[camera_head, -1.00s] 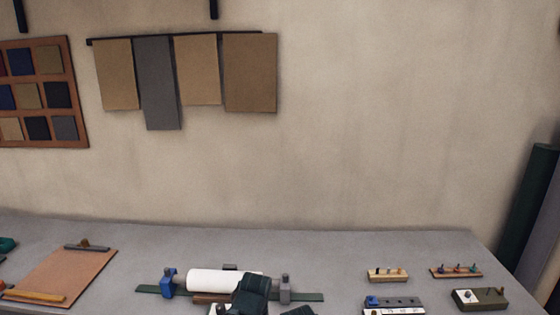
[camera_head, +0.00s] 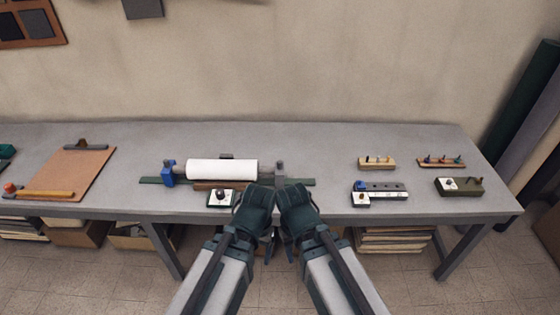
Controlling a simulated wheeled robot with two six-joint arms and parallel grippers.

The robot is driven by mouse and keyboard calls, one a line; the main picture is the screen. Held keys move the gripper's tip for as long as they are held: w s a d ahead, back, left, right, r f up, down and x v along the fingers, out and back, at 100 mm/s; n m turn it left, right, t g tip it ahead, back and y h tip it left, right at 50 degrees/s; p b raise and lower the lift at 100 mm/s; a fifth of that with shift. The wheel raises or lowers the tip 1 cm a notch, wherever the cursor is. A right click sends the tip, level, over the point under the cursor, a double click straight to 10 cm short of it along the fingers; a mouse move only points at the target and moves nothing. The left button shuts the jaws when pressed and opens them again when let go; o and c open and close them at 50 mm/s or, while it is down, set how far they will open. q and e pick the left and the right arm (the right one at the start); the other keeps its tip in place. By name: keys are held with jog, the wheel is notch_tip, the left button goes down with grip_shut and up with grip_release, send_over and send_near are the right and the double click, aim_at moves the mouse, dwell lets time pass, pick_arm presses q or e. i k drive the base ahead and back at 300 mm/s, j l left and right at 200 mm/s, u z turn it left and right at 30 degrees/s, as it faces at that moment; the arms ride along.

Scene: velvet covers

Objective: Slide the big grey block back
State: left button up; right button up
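A grey block (camera_head: 280,174) stands upright on the right part of a dark green rail (camera_head: 303,182). It is at the right end of a white roll (camera_head: 222,169). A blue block (camera_head: 168,173) stands on the rail at the roll's left end. A smaller dark grey piece (camera_head: 227,156) shows behind the roll. My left gripper (camera_head: 264,192) and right gripper (camera_head: 283,189) are side by side at the table's front edge, just in front of the grey block. Their wrists hide their fingertips, so I cannot tell whether they are open or touch anything.
The grey table (camera_head: 335,145) has a clipboard (camera_head: 75,172) at left. A small white-faced box (camera_head: 221,198) is beside my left gripper.

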aim_at(279, 164)
jog(key=i, duration=1)
jog(key=z, duration=0.05)
